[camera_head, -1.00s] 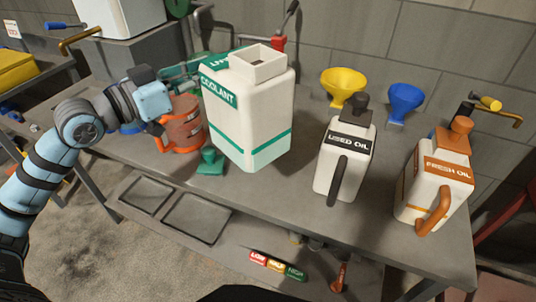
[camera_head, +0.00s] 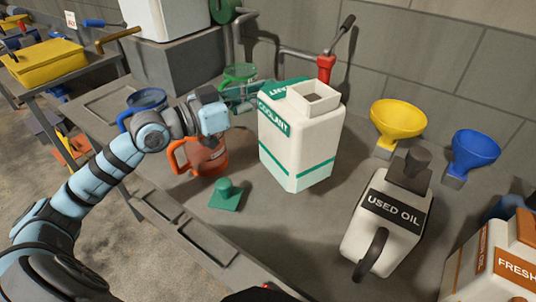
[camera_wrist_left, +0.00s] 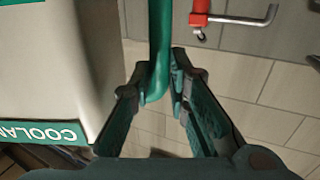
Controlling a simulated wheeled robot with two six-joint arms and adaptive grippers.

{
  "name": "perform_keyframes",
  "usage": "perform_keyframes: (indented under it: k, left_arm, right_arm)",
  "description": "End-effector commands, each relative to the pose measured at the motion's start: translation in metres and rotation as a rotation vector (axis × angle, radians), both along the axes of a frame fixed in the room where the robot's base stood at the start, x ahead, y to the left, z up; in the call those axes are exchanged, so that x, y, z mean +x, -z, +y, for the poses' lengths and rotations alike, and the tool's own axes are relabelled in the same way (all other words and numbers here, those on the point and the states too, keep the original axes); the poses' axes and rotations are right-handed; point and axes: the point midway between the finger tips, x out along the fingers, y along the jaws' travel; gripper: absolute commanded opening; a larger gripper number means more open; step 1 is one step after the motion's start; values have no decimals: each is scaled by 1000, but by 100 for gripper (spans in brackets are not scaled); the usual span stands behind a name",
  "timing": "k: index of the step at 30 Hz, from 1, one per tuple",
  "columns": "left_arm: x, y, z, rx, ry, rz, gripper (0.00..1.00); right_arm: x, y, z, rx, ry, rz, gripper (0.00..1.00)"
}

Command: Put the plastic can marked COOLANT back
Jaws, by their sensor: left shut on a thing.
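The white COOLANT can (camera_head: 292,146) with green bands stands upright at the middle of the bench, its square mouth open on top. I cannot tell whether its base touches the bench. My left gripper (camera_head: 243,100) reaches in from the left, beside the can, and its fingertips are partly hidden in the head view. In the left wrist view the fingers (camera_wrist_left: 166,90) are shut around the can's green handle (camera_wrist_left: 159,45), with the can's wall (camera_wrist_left: 75,75) at the left. My right gripper is not in view.
An orange jug (camera_head: 207,160), a blue jug (camera_head: 146,99) and a green jug (camera_head: 240,72) stand left of the can. The USED OIL can (camera_head: 390,220), FRESH OIL can (camera_head: 495,262), yellow funnel (camera_head: 398,120) and blue funnel (camera_head: 474,152) are at the right.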

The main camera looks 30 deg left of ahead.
Motion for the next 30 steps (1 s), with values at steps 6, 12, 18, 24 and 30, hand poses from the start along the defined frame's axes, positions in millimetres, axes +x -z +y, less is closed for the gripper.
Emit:
perform_keyframes:
  k: [6,12,18,24,30]
  left_arm:
    - [0,67,1,-8,-2,0,0]
    - [0,91,1,-5,-3,-1,0]
    - [0,123,1,-6,-4,-2,0]
    - [0,122,1,-3,-3,-3,0]
    - [0,124,1,1,-3,0,30]
  right_arm:
    - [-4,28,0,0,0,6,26]
    - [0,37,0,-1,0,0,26]
    - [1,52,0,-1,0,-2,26]
    - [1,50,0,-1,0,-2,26]
    - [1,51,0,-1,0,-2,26]
